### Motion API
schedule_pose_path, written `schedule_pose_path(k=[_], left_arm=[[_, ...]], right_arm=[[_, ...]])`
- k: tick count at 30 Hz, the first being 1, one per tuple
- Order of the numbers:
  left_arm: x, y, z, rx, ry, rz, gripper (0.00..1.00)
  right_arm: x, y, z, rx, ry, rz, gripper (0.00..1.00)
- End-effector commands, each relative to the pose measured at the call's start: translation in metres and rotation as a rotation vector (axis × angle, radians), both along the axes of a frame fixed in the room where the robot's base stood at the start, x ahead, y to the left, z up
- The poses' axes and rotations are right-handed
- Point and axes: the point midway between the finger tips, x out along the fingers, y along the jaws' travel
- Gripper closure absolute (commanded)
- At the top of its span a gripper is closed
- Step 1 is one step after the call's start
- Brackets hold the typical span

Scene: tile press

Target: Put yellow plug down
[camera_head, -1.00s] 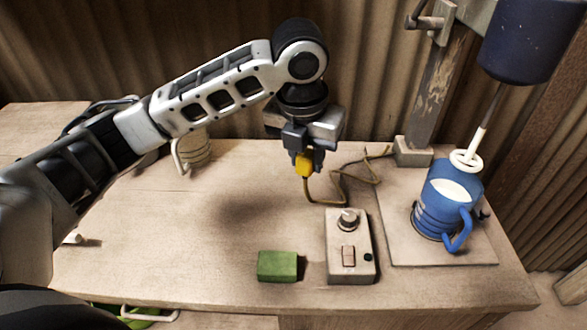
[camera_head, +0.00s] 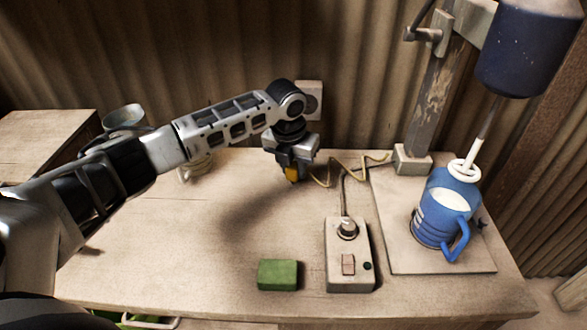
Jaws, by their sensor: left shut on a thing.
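The yellow plug (camera_head: 291,174) is between the fingertips of my left gripper (camera_head: 290,170), over the back middle of the wooden table (camera_head: 180,250). My left gripper is shut on it and points down. The fingers hide part of the plug. I cannot tell whether the plug touches the tabletop. A brown cord (camera_head: 322,180) runs from the plug to the right, across the back of the table. My right gripper does not show.
A control box (camera_head: 347,265) with a knob and a green block (camera_head: 278,274) are at the front. A blue jug (camera_head: 441,214) with white liquid stands under a stirrer on the right board. A wall socket (camera_head: 313,100) is behind my arm. The left-middle tabletop is clear.

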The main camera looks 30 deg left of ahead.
Motion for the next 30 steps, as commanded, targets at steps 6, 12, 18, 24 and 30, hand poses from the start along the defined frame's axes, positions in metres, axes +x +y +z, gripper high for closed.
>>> schedule_pose_path(k=[6,12,18,24,30], left_arm=[[0.000,0.000,-0.009,0.001,-0.002,-0.001,1.00],[0.000,0.000,-0.012,0.001,-0.001,0.000,1.00],[0.000,0.000,-0.018,0.001,0.000,-0.001,1.00],[-0.001,0.000,-0.021,0.001,0.000,0.000,0.59],[0.000,0.000,-0.021,0.001,-0.001,0.000,0.52]], right_arm=[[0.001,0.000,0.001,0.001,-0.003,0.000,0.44],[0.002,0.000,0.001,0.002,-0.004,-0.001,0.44],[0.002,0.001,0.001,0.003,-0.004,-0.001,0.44],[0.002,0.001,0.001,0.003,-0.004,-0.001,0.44],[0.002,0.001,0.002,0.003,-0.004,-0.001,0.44]])
